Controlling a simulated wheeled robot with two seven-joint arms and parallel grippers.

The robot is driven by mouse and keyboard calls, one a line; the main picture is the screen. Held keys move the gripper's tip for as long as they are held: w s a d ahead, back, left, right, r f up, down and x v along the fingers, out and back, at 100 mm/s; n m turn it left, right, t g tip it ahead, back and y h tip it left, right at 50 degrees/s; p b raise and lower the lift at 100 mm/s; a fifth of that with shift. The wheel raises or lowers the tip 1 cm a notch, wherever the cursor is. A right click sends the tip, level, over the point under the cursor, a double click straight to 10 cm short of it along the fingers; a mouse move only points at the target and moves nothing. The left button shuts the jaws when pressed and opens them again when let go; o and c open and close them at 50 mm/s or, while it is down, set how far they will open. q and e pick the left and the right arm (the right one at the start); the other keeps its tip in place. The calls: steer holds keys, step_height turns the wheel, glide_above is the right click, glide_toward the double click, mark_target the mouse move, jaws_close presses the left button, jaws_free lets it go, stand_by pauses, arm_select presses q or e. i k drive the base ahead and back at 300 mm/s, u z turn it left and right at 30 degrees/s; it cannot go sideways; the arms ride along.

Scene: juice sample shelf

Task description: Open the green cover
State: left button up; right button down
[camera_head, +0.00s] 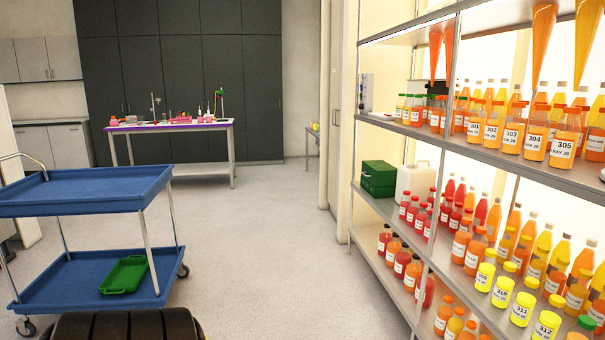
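A dark green box (379,179) sits on the middle shelf of the rack at its far end. Its top looks closed, and small details on its front are too small to make out. It stands just left of a white jug (415,184). Several bottles with green caps, such as one at the front bottom edge (586,322), also stand on the rack. Neither of my grippers is in view.
A metal rack (572,181) full of juice bottles runs along the right. A blue two-tier cart (88,194) with a green tray (125,275) on its lower tier stands at left. A table (172,128) stands at the back. The floor (262,245) between cart and rack is clear.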

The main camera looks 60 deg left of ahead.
mark_target(379, 173)
steer(key=u, duration=2.05)
steer(key=i, duration=1.55)
steer(key=u, duration=0.4)
steer(key=i, duration=2)
steer(key=z, duration=0.3)
